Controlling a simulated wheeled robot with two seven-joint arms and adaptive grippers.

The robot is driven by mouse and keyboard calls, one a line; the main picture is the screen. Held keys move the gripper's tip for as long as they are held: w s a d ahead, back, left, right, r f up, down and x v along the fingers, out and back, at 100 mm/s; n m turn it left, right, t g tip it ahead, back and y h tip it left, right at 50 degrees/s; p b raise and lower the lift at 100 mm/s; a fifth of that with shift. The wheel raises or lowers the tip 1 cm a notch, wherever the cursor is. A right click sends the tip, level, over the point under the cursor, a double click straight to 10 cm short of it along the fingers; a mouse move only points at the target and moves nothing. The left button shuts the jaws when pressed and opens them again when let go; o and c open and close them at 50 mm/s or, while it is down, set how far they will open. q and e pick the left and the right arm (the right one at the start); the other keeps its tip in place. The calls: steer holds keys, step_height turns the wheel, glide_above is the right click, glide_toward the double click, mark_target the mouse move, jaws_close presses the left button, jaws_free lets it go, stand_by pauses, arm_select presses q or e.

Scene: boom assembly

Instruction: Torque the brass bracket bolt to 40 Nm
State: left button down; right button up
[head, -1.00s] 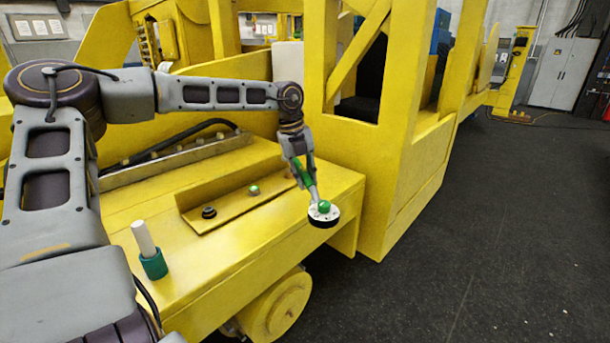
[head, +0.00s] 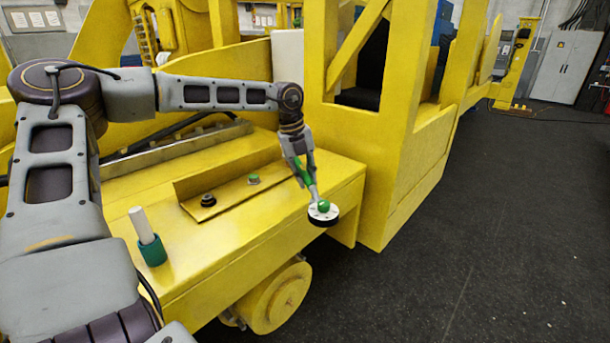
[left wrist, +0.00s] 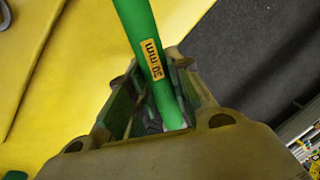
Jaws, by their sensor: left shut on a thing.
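My left gripper (head: 302,165) is shut on a green-handled tool (head: 323,212) with a round black-and-white head and a green knob. The tool hangs out past the right edge of the yellow deck. In the left wrist view, its green shaft (left wrist: 142,35) lies between the fingers and bears a yellow label reading in mm. The brass-coloured angle bracket (head: 228,203) lies on the deck, left of the gripper. A black bolt (head: 208,200) and a green-topped bolt (head: 254,180) sit on it. The bracket's far right end is partly hidden. My right gripper is not in view.
A green holder (head: 152,254) with a white cylinder stands on the deck's near left. The yellow deck (head: 195,265) has bare room before the bracket. A tall yellow frame (head: 400,150) rises right of the gripper. Dark open floor (head: 480,260) lies to the right.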

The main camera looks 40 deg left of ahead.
arm_select(q)
steer(key=shift+d+r, duration=0.1)
stand_by(0.9)
steer(key=shift+f+b, duration=0.35)
steer(key=shift+b, duration=0.15)
stand_by(0.4)
steer(key=shift+b+x, duration=0.7)
steer(key=shift+x, duration=0.2)
stand_by(0.4)
steer(key=shift+s+a, duration=0.3)
stand_by(0.5)
steer(key=shift+s+a+m, duration=0.6)
steer(key=shift+s+m, duration=0.1)
steer(key=shift+s+a, duration=0.15)
steer(key=shift+s, duration=0.1)
steer(key=shift+s+a+m, duration=0.15)
steer(key=shift+a+m, duration=0.05)
steer(key=shift+m, duration=0.1)
stand_by(0.4)
steer(key=shift+s+a+m+g+p, duration=0.3)
steer(key=shift+s+a+m+p, duration=0.15)
steer(key=shift+s+a+m, duration=0.25)
